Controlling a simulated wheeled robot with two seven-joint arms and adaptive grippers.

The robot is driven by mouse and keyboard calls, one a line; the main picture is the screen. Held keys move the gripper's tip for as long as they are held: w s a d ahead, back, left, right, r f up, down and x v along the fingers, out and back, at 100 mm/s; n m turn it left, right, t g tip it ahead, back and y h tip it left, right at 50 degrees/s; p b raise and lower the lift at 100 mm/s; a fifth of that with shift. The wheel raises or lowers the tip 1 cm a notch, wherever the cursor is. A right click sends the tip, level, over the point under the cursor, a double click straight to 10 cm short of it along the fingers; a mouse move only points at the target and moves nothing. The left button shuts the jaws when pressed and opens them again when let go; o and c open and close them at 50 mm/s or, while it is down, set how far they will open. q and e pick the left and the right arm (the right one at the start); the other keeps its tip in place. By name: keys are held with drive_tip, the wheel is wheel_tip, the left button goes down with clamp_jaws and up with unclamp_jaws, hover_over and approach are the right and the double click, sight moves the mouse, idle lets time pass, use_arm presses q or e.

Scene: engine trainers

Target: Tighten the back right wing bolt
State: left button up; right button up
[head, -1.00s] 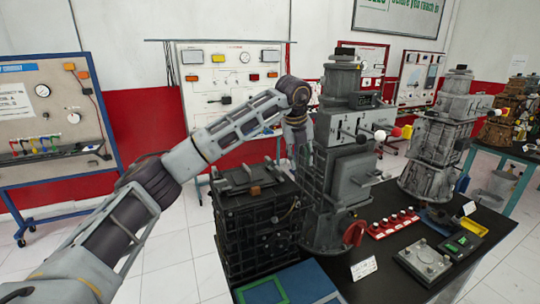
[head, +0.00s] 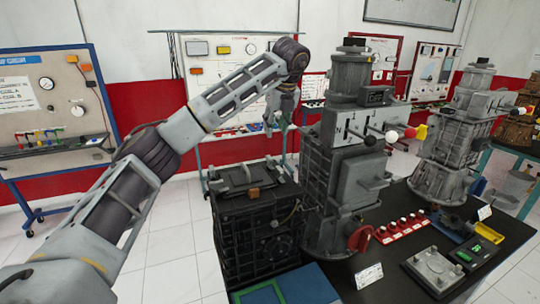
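A black engine-like box (head: 245,235) stands on the front left of the dark table, with a lid (head: 238,185) on top. Small upright fittings rise from the lid, one at its back right corner (head: 270,161); they are too small to tell clearly as wing bolts. My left gripper (head: 276,128) hangs from the bent wrist, pointing down above and behind the back right of the lid. Its fingertips look apart, with nothing seen between them, and it is clear of the fittings. My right gripper is not in view.
A tall grey engine trainer (head: 340,180) with levers and coloured knobs stands close right of the box. A blue-green tray (head: 305,285) lies in front.

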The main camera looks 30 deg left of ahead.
sight(269, 156)
use_arm(q)
drive_tip(key=p+x, duration=0.2)
drive_tip(key=x, duration=1.1)
drive_tip(key=shift+f, duration=0.3)
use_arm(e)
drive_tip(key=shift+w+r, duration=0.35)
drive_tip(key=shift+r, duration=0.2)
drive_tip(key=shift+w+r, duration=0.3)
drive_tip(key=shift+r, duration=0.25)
use_arm(q)
drive_tip(key=shift+c, duration=0.3)
clamp_jaws()
